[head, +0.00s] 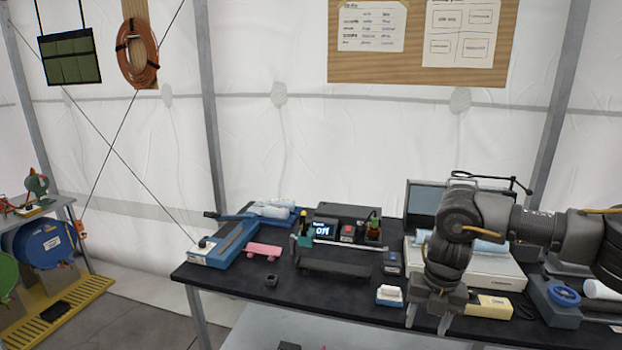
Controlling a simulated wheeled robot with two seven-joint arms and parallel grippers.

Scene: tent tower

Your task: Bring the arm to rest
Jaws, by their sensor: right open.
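My right arm comes in from the right over the table (240,280). Its gripper (428,322) points down near the table's front edge. The jaws are open with nothing visible between them. A small blue-and-white box (389,295) sits just left of the gripper, and a pale yellow block (488,306) sits just right of it. The arm hides part of a white case (485,271) behind it. My left gripper does not show.
A blue tool (228,243), a pink piece (263,250) and a black device with a lit display (325,230) stand on the left half. A blue clamp-like item (563,297) lies at right. Some table front at left is clear.

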